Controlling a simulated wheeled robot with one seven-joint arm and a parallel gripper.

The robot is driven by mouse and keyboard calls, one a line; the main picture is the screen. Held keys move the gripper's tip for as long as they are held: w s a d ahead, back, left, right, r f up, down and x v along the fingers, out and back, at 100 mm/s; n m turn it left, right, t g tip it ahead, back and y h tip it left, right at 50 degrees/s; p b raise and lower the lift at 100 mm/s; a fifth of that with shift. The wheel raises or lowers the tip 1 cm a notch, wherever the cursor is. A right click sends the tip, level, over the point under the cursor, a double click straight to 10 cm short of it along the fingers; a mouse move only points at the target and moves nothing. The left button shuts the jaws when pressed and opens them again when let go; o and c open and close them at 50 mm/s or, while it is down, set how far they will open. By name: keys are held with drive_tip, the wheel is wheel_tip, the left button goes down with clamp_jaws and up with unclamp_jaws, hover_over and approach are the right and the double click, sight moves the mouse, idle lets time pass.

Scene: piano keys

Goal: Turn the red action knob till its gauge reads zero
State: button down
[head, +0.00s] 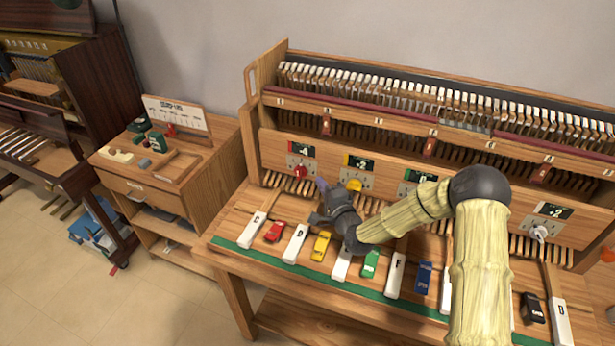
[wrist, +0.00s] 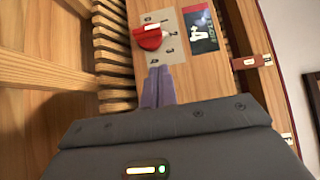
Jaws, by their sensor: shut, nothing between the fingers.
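The red action knob (head: 300,171) is on the left end of the upright wooden panel. Its dark gauge (head: 301,151) sits just above it and appears to read 4, perhaps with a minus sign. In the wrist view the red knob (wrist: 149,37) is on a pale plate with small dial numbers, and the gauge (wrist: 201,28) is beside it. My gripper (head: 320,183) is just right of and below the knob. Its purple fingers (wrist: 157,70) are shut and empty, with tips a little short of the knob, seemingly not touching it.
A yellow knob (head: 354,185) with its own gauge is to the right, and a white knob (head: 539,233) is farther right. White keys and small coloured blocks, including a red one (head: 275,232), lie along the bench front. A side cabinet (head: 190,182) stands left.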

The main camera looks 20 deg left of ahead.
sight(303, 171)
drive_tip(key=a, duration=0.2)
drive_tip(key=w+a+p, duration=0.1)
drive_tip(key=a, duration=0.2)
drive_tip(key=shift+w, duration=0.15)
drive_tip(key=shift+d, duration=0.15)
